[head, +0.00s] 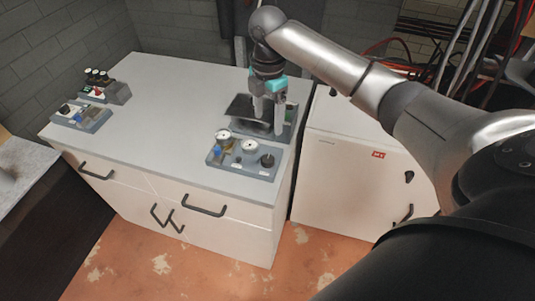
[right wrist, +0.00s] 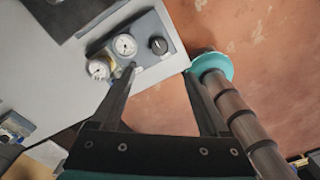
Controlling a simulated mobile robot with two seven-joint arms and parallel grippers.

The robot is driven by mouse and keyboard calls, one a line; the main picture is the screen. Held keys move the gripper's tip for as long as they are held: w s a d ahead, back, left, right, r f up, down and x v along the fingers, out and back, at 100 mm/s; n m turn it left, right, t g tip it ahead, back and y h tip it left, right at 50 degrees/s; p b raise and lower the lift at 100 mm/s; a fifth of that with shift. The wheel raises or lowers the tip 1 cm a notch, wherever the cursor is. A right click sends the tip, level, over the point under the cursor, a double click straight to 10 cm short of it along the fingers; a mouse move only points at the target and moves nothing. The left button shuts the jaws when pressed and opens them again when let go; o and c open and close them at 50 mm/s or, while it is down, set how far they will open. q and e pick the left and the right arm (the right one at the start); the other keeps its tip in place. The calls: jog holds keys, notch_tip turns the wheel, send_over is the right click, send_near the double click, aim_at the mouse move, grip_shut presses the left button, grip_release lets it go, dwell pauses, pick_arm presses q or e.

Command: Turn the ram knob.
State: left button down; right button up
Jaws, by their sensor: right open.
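A grey panel (head: 228,168) lies at the front right corner of the cabinet top. It carries a black round knob (head: 268,160), two white gauges (head: 249,146) and a blue part (head: 218,150). I cannot read its labels, so I cannot confirm which knob is the ram knob. My right gripper (head: 267,122) hangs open and empty above and behind this panel. In the right wrist view the black knob (right wrist: 158,46) lies beyond the open fingertips (right wrist: 160,72), apart from them. My left gripper is not in view.
A second small panel with a black knob (head: 64,108) and a block with several dark knobs (head: 97,76) stand at the left of the cabinet top (head: 150,100). A dark plate on a grey base (head: 248,108) sits behind the gauge panel. The middle top is clear.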

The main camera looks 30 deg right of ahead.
aim_at(268, 158)
notch_tip(268, 158, down, 15)
jog(key=shift+f+b, duration=0.1)
jog(key=shift+b, duration=0.75)
grip_shut()
